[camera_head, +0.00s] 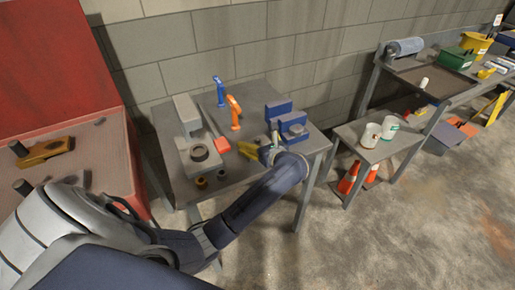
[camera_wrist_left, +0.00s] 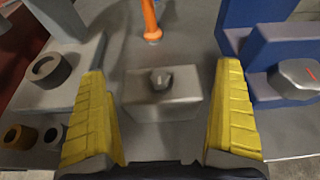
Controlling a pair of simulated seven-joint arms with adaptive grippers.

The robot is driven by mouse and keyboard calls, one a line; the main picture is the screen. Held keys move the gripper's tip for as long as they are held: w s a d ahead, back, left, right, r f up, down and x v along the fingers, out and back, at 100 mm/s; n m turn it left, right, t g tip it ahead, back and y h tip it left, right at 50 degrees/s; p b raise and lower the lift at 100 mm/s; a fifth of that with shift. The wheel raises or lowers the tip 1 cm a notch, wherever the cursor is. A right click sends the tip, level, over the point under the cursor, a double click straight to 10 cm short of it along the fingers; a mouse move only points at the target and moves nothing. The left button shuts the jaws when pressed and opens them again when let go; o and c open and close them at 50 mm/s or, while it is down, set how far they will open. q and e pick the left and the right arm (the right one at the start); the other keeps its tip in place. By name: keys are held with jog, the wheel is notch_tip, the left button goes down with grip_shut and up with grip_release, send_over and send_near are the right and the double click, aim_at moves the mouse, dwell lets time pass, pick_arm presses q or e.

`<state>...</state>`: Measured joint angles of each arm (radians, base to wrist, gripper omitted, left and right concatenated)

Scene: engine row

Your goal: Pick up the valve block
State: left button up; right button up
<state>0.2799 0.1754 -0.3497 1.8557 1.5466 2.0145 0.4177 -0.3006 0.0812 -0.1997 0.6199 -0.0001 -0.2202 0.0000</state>
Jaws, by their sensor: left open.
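A small grey block with a round knob on top, which looks like the valve block (camera_wrist_left: 160,107), sits on the grey table in the left wrist view. My left gripper (camera_wrist_left: 163,95) is open, with one yellow finger on each side of the block and a visible gap to each. In the head view my left gripper (camera_head: 262,145) is low over the right front part of the table (camera_head: 255,93). There the gripper and wrist largely hide the block. My right gripper is not in view.
A blue fixture with a grey round part (camera_head: 296,131) stands close right of the gripper. An orange-handled item (camera_head: 234,113) stands behind. A grey block with a dark ring (camera_head: 199,154) and small cylinders (camera_head: 202,183) are to the left.

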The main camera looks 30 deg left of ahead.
pick_arm(q)
jog(key=shift+w+a+f, duration=0.1)
jog(key=shift+w+a, duration=0.05)
jog(key=shift+a, duration=0.05)
jog(key=c, duration=1.5)
